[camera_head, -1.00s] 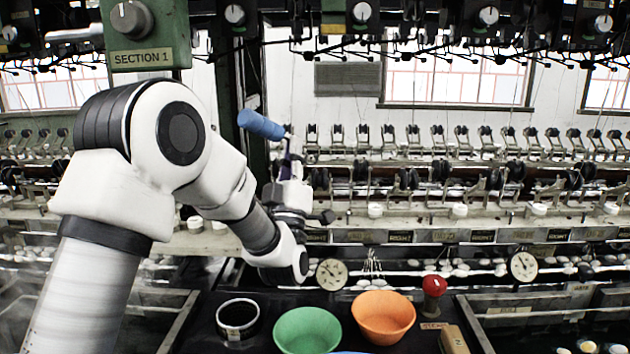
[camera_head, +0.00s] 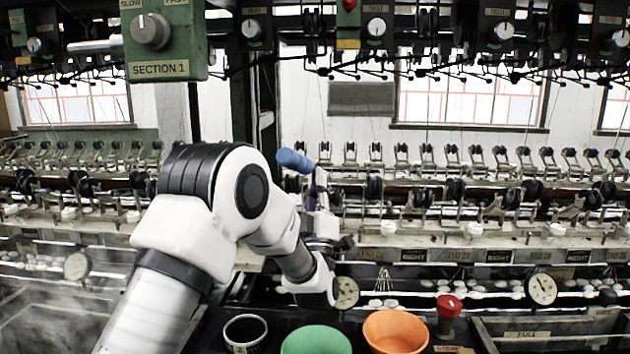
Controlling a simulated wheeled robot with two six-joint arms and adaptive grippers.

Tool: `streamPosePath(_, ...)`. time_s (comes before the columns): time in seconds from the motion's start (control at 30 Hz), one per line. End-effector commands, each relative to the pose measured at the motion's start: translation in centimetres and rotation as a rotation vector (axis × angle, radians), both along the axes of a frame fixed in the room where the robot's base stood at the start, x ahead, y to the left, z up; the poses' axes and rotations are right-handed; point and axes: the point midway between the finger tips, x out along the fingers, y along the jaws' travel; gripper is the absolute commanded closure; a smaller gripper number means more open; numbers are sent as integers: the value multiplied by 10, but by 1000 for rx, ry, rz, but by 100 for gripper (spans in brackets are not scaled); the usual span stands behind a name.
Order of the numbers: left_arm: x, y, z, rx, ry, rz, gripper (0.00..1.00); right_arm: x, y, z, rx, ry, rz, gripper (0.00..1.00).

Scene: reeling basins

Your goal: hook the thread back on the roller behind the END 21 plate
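My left gripper (camera_head: 322,222) is in front of the middle of the machine, left of the small END plates. It seems to hold a tool with a blue cylindrical handle (camera_head: 295,160) and a dark blue shaft, tilted up to the left. The fingers are small and partly hidden by my own wrist, so their closure is unclear. A dim END plate (camera_head: 376,254) sits left of the first RIGHT plate; its number is too small to read surely. Rollers (camera_head: 375,190) stand in a row behind the plates. No loose thread can be made out. My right gripper is not in view.
A red knob (camera_head: 449,306) and round dials (camera_head: 541,288) are to the right. The SECTION 1 box (camera_head: 166,40) hangs upper left.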

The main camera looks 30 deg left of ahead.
Motion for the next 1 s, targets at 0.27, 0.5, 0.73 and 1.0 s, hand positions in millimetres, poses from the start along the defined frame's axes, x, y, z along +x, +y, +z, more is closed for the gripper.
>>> streamPosePath(0.27,0,0,0,0,0,0,100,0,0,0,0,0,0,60)
streamPosePath(0.5,-3,-2,2,0,-1,-1,100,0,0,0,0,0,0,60)
streamPosePath(0.73,-31,-15,20,1,-2,-1,100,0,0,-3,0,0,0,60)
streamPosePath(1.0,-62,-30,39,2,-1,-1,100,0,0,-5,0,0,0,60)
